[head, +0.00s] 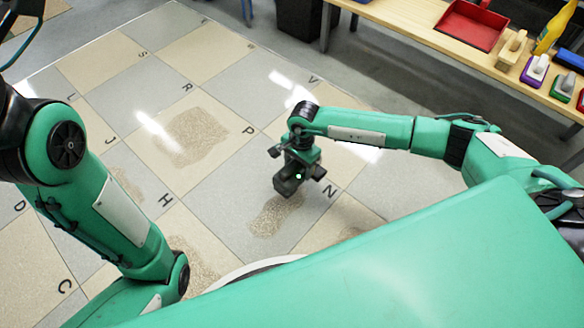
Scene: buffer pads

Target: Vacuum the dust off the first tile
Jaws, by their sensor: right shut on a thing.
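The floor is laid with beige and grey tiles marked with letters. My right gripper (298,168) is shut on a small dark thing, probably the vacuum (286,184), and holds it over the grey tile marked N (236,198). A brown dust patch (272,216) lies on that tile, just below the vacuum in the picture. Whether the vacuum touches the floor I cannot tell. A larger dust patch (196,133) covers the middle of the beige tile marked P. Which tile is the first one does not show. My left gripper is out of the picture.
Fainter dust lies on the tile by H (125,182) and on a beige tile (195,262) at lower middle. A wooden bench (400,22) at upper right holds a red dustpan (470,26), brushes and a yellow bottle (553,28). A dark bin (298,18) stands beside it.

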